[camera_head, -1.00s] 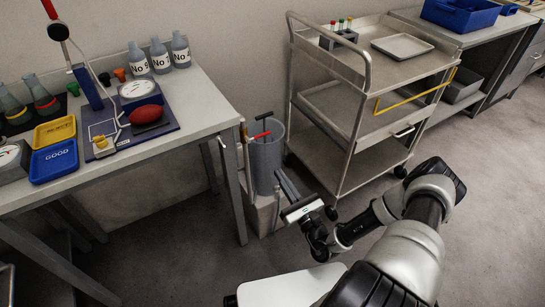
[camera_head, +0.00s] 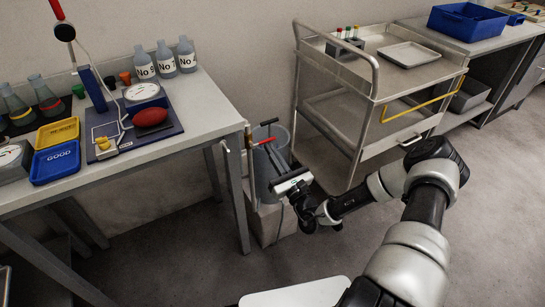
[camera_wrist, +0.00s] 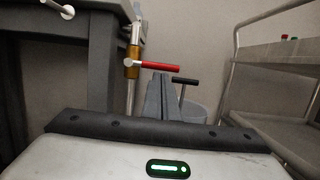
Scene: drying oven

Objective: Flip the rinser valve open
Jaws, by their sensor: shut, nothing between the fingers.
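The rinser valve is a brass fitting with a red lever on an upright pipe beside the table leg. The red lever (camera_wrist: 160,66) points sideways to the right in the wrist view, and the brass body (camera_wrist: 134,62) sits at its left end. In the head view the red lever (camera_head: 263,141) shows just beyond my gripper (camera_head: 271,151). My gripper is shut and empty, its grey fingers (camera_wrist: 161,88) pointing ahead with their tips just below the lever in the wrist view. I cannot tell whether they touch it.
A grey bucket (camera_wrist: 196,110) stands behind the fingers, with a black T-shaped handle (camera_wrist: 185,81) rising from it. The workbench (camera_head: 200,95) and its leg are close on the left. A metal cart (camera_head: 347,160) stands on the right. Open floor (camera_head: 190,255) lies in front.

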